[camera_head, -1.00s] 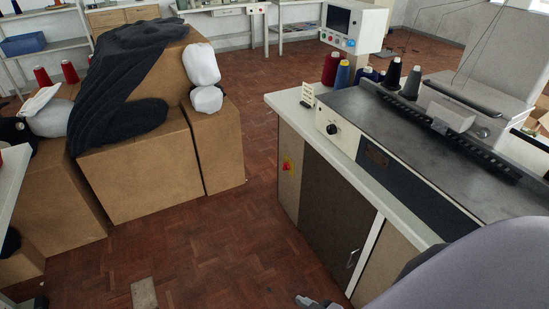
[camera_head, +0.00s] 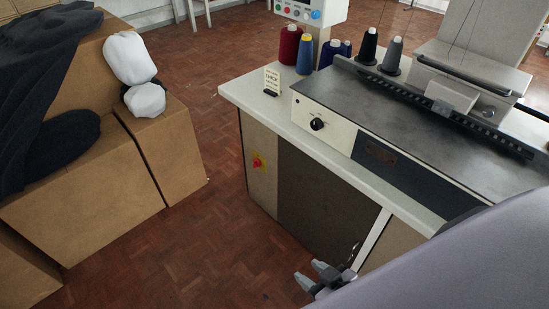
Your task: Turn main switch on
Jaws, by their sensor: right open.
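The main switch (camera_head: 257,162), a small red knob on a yellow plate, sits on the pale side panel of the machine cabinet (camera_head: 262,190). It is too small for me to tell which way its knob is turned. My right gripper (camera_head: 309,273) is low in front of the cabinet, right of and below the switch in the picture. Its two fingers are apart, with nothing between them, and it is clear of the switch. My right arm comes in from the lower right. My left gripper is not in view.
A black dial (camera_head: 317,124) is on the machine's front face. A small sign (camera_head: 272,81) and thread cones (camera_head: 305,55) stand on the worktop (camera_head: 250,93). Cardboard boxes (camera_head: 172,150) with dark cloth stand at left. The floor (camera_head: 205,235) between is clear.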

